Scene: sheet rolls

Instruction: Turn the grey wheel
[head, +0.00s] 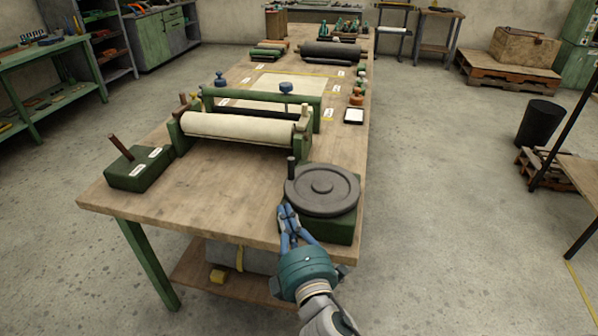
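The grey wheel (340,197) is a flat disc with a raised hub, lying level on a green base box (331,230) at the table's near right corner. A dark upright handle (291,166) stands at the wheel's far left edge. My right gripper (286,209) comes up from the bottom, with its blue fingers at the near left of the wheel and base. The fingertips look apart from the handle. The fingers look close together, but whether they are open or shut is unclear. No contact with the wheel can be made out. My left gripper is out of view.
The wheel's base stands on a long wooden table (230,215). A green roller frame with a pale roll (240,127) stands behind the wheel. A green box with a brown lever (138,170) is at the left corner.

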